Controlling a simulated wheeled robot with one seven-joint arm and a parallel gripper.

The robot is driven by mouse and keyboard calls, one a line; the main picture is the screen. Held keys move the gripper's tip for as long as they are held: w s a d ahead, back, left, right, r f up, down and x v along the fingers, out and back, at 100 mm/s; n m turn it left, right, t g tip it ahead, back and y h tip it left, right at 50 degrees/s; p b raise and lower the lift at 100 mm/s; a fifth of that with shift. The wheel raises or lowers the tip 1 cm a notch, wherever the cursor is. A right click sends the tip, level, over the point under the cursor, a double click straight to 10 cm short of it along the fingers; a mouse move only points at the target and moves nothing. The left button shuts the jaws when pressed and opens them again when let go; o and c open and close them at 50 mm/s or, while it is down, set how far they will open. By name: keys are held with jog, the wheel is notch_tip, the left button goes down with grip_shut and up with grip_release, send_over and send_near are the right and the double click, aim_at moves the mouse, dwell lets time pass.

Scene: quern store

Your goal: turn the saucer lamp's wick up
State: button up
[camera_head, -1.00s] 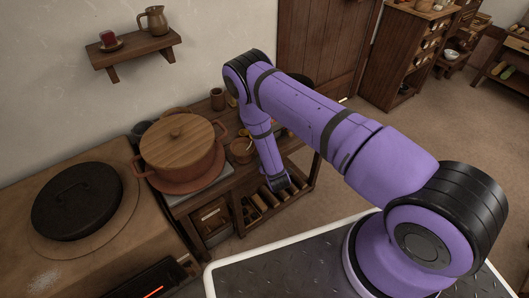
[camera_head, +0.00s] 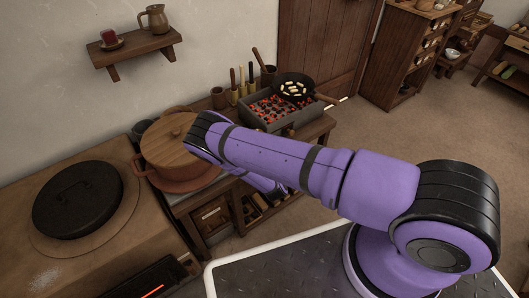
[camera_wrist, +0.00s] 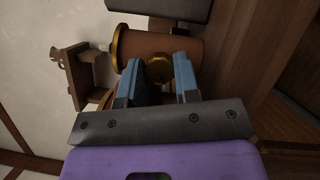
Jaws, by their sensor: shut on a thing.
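In the wrist view, a brown cylinder with a brass rim (camera_wrist: 166,47), which looks like the lamp's body, lies sideways across the picture. A round brass knob (camera_wrist: 158,69) sticks out from its side. My gripper (camera_wrist: 158,82) has its two blue-grey fingers around the knob, one on each side, and is shut on it. I cannot make out the wick. In the head view my gripper and the lamp are hidden behind my arm.
In the head view, a lidded clay pot (camera_head: 172,150) stands close by my arm's elbow. Behind my arm are a tray of glowing coals (camera_head: 262,112) and a pan (camera_head: 294,86). A wall shelf (camera_head: 135,50) holds a jug and a red cup on a saucer.

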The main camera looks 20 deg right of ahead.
jog(key=shift+n, duration=0.5)
jog(key=o, duration=0.9)
